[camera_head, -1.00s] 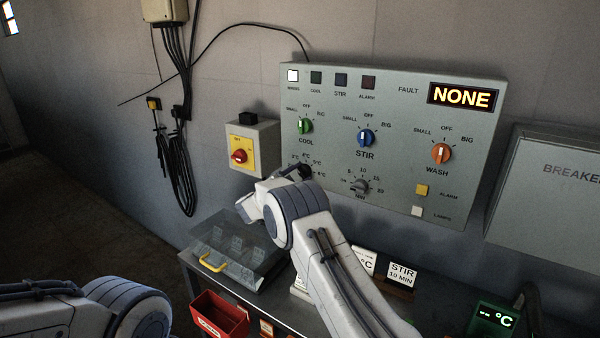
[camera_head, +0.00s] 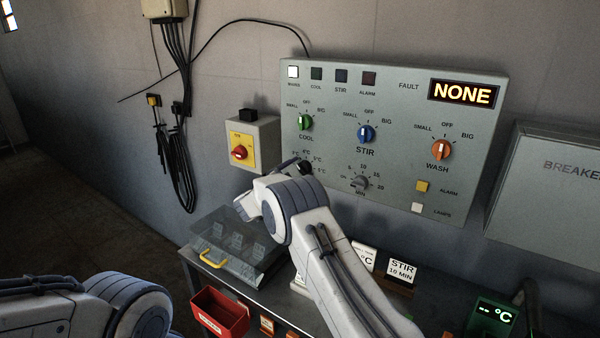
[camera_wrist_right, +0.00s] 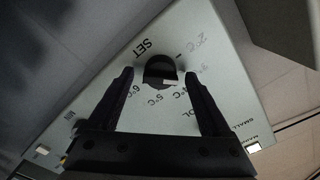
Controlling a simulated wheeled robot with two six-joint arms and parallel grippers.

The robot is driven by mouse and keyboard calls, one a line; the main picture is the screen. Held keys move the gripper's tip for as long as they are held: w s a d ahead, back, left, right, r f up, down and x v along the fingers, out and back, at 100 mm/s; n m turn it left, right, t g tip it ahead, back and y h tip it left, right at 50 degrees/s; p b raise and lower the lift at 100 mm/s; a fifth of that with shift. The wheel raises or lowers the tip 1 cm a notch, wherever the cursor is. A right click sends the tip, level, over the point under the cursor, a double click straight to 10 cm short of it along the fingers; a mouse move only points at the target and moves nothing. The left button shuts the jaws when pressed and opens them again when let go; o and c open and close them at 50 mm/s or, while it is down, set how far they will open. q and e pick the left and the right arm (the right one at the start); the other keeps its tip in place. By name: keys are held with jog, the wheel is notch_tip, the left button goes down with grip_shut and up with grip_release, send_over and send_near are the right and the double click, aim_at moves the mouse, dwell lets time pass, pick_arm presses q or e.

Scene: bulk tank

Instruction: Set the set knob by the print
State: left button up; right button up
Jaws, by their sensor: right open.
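The set knob (camera_wrist_right: 158,68) is dark and round in the right wrist view, with a pale mark near its lower right edge. The word SET and printed degree figures, among them 2°C, 5°C and 6°C (camera_wrist_right: 134,87), stand around it. My right gripper (camera_wrist_right: 158,78) is open, with one finger on each side of the knob. I cannot tell whether the fingers touch it. In the head view my right gripper (camera_head: 302,168) is at the lower left of the grey panel (camera_head: 400,105), and the knob is hidden there. Of my left arm only links show.
COOL (camera_head: 305,122), STIR (camera_head: 366,133) and WASH (camera_head: 440,148) knobs and the MIN dial (camera_head: 361,183) are close by. Below are a clear-lidded box (camera_head: 235,240), a red bin (camera_head: 220,312), a partly hidden °C card (camera_head: 365,258) and a STIR card (camera_head: 402,270).

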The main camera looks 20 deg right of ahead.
jog(key=b+v, duration=0.1)
jog(key=v, duration=0.8)
jog(key=shift+s+a, duration=0.3)
